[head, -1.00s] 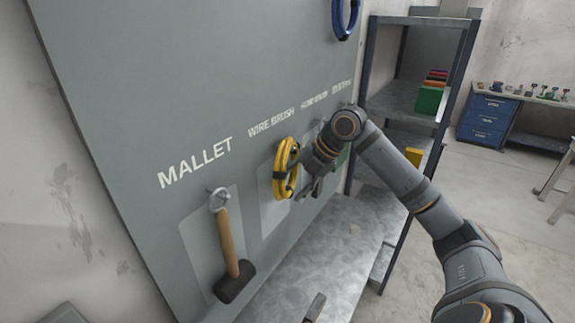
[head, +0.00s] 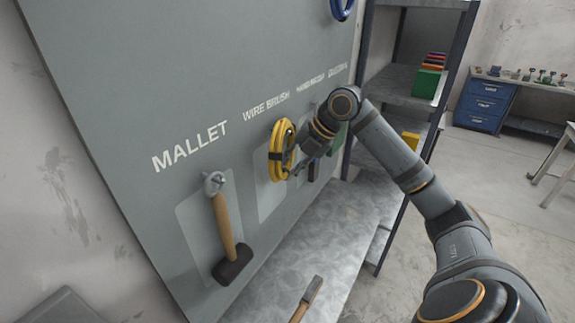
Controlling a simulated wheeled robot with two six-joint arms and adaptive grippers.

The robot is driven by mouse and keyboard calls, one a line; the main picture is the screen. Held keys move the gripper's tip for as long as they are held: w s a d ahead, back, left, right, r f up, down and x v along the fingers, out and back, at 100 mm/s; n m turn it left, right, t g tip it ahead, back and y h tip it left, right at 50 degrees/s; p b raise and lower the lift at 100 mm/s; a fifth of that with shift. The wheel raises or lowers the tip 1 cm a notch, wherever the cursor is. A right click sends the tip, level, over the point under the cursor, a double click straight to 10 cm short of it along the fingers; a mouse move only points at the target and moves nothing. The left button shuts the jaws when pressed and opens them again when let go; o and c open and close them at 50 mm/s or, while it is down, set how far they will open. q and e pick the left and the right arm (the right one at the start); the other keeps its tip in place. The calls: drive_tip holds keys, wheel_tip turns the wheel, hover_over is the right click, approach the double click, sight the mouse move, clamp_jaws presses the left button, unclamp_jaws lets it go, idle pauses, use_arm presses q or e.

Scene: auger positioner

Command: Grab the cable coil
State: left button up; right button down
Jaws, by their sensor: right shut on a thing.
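A yellow cable coil (head: 277,150) with dark ties hangs on the grey pegboard panel (head: 150,95), under the words WIRE BRUSH. My right gripper (head: 293,172) is at the coil's right side, shut on it. Its fingertips are small in the view and partly hidden by the wrist. A blue coil (head: 342,8) hangs higher on the panel, cut off by the top edge. My left gripper is not in view.
A mallet (head: 225,225) hangs left of the yellow coil. A wooden-handled tool (head: 308,300) lies on the metal bench top (head: 340,225) below. A shelf rack (head: 405,90) with coloured boxes stands to the right. A blue drawer cabinet (head: 482,105) is farther back.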

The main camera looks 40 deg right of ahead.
wheel_tip(320, 180, up, 3)
drive_tip(key=shift+f, duration=0.1)
drive_tip(key=s+d+r+b, duration=0.6)
drive_tip(key=s+d+r, duration=0.3)
drive_tip(key=d, duration=0.1)
drive_tip(key=shift+s+d+r, duration=0.15)
drive_tip(key=shift+s+r, duration=0.15)
drive_tip(key=shift+r, duration=0.05)
